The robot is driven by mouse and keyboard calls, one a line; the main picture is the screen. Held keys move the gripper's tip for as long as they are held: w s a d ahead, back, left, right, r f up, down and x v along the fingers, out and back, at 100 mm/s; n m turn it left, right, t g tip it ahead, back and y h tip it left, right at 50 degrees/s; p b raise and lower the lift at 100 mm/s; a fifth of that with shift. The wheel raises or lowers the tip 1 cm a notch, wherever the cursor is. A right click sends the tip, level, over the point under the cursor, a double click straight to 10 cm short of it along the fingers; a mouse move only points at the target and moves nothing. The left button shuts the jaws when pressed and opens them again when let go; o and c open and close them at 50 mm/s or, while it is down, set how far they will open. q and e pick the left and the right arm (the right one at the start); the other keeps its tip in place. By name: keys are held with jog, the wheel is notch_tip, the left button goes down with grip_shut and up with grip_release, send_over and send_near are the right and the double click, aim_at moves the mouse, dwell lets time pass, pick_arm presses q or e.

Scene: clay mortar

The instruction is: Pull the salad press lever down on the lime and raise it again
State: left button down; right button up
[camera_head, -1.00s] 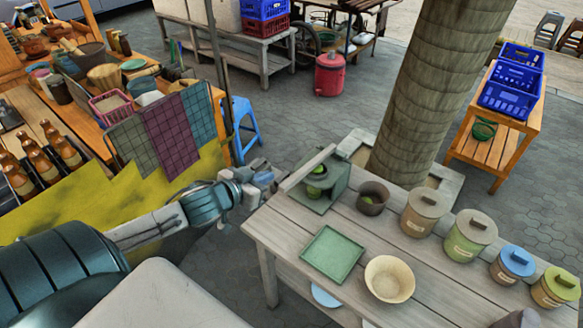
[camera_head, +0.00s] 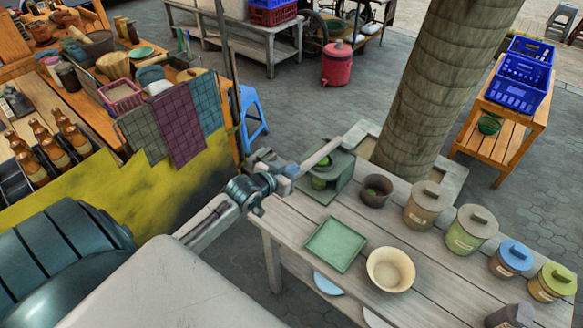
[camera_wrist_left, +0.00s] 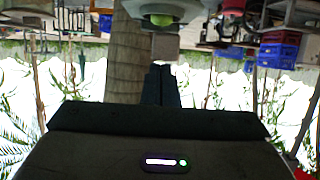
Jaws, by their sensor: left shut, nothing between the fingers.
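The green salad press (camera_head: 341,171) stands at the table's far left corner. Its pale lever (camera_head: 318,157) slants from the press top down to the left. A green lime (camera_head: 319,183) sits inside the press; it also shows in the left wrist view (camera_wrist_left: 160,19). My left gripper (camera_head: 287,171) is shut and empty at the lever's outer end, overlapping it in the head view. In the left wrist view its closed fingers (camera_wrist_left: 161,83) point at a pale block, likely the lever end. I cannot tell whether they touch. My right gripper is out of view.
The table holds a dark bowl (camera_head: 375,191) with green contents, a green tray (camera_head: 335,244), a cream bowl (camera_head: 390,270) and several lidded canisters (camera_head: 470,230). A thick trunk (camera_head: 425,90) rises behind. A stall with hanging cloths (camera_head: 178,128) stands left.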

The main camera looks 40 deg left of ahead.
pick_arm(q)
jog(key=shift+f, duration=0.15)
jog(key=shift+f, duration=0.1)
jog(key=f+b, duration=0.3)
jog(key=shift+s+f+t, duration=0.25)
jog(key=shift+s+t, duration=0.1)
jog(key=shift+t, duration=0.05)
jog(key=shift+s+f, duration=0.15)
jog(key=shift+f, duration=0.1)
